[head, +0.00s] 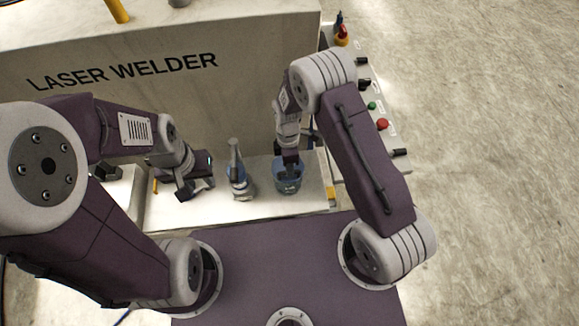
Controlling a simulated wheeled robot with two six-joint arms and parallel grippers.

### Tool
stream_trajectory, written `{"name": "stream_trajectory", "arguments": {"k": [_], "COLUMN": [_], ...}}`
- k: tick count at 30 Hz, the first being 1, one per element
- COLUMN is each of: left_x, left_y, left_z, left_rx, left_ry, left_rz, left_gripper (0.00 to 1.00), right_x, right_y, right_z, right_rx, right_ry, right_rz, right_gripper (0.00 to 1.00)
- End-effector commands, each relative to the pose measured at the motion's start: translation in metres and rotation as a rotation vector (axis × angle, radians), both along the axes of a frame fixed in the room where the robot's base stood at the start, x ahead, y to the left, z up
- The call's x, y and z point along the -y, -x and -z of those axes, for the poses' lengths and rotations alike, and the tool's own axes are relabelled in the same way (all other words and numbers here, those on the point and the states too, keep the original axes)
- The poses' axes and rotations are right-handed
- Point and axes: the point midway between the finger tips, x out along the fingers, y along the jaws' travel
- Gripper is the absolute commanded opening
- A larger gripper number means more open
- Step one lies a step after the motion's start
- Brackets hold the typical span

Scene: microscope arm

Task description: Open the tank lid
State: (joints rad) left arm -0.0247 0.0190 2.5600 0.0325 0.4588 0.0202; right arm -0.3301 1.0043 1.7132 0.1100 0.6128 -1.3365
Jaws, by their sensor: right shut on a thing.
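A blue see-through tank (289,184) stands on the pale ledge in front of the laser welder. My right gripper (290,158) points down at the top of the tank and is shut on the tank lid. The gripper covers most of the lid, so how far the lid sits from the rim cannot be made out. My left gripper (188,192) hangs low over the left part of the ledge, apart from the tank. Its fingers are small and dark here, and their opening is unclear.
A grey-and-blue upright item (238,178) stands between my grippers, left of the tank. The laser welder wall (130,75) rises behind the ledge (260,212). A side panel with red and green buttons (382,124) lies right of my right arm. Open floor extends right.

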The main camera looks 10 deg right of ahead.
Motion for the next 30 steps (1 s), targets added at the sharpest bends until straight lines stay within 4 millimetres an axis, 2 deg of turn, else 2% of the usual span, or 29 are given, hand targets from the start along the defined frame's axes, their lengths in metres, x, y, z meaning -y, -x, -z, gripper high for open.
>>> {"name": "stream_trajectory", "arguments": {"k": [13,30], "left_x": [0.0,0.0], "left_y": [0.0,0.0], "left_z": [0.0,0.006], "left_rx": [0.0,0.0], "left_ry": [0.0,0.0], "left_rz": [0.0,0.0], "left_gripper": [0.36,0.36], "right_x": [-0.001,-0.001], "right_y": [-0.007,-0.045], "right_z": [-0.008,-0.038], "right_rx": [0.005,0.015], "right_ry": [-0.002,-0.004], "right_rz": [0.0,0.001], "right_gripper": [0.0,0.0]}}
